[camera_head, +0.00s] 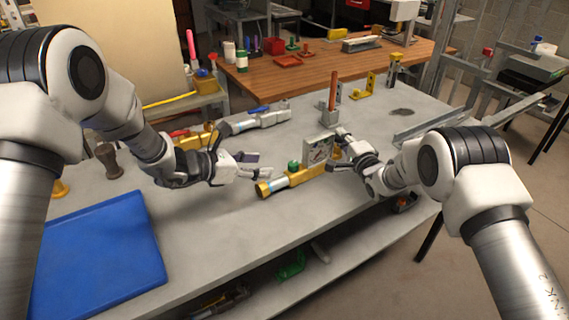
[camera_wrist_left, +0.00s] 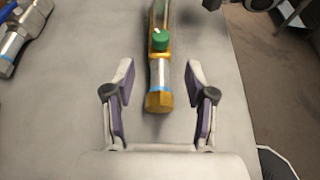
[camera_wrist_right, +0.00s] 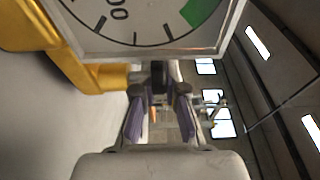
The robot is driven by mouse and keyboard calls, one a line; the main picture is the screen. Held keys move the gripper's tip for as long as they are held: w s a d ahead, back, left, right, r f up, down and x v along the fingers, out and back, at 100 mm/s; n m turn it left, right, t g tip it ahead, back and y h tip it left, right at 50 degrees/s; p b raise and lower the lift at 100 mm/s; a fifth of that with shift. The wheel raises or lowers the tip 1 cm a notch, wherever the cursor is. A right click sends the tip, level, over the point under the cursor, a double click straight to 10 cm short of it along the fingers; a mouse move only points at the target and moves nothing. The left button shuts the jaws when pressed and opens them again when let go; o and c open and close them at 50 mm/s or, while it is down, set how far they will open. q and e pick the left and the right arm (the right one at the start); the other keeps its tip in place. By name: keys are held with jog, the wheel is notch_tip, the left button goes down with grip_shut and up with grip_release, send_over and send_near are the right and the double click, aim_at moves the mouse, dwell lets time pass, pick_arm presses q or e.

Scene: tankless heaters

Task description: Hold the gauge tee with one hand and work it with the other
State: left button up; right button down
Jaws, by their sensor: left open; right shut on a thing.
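The gauge tee (camera_head: 290,180) is a brass pipe piece with a pale blue band, a green knob (camera_head: 294,165) and a square white-faced gauge (camera_head: 319,150). It is at the front middle of the bench in the head view. My right gripper (camera_head: 338,160) is shut on the tee at its gauge end; its wrist view shows the gauge dial (camera_wrist_right: 150,22) and brass body close by. My left gripper (camera_head: 252,164) is open and empty, just left of the tee's banded end. In the left wrist view the banded brass end (camera_wrist_left: 158,92) lies ahead, between the spread fingertips (camera_wrist_left: 160,80).
A blue mat (camera_head: 100,250) covers the bench's front left. Another valve piece with a blue handle (camera_head: 255,115) lies behind my left gripper. A stand with an orange rod (camera_head: 332,95) is behind the gauge. Bare bench shows in front of the tee.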

aim_at(290, 164)
pick_arm(q)
jog(key=x, duration=1)
grip_shut()
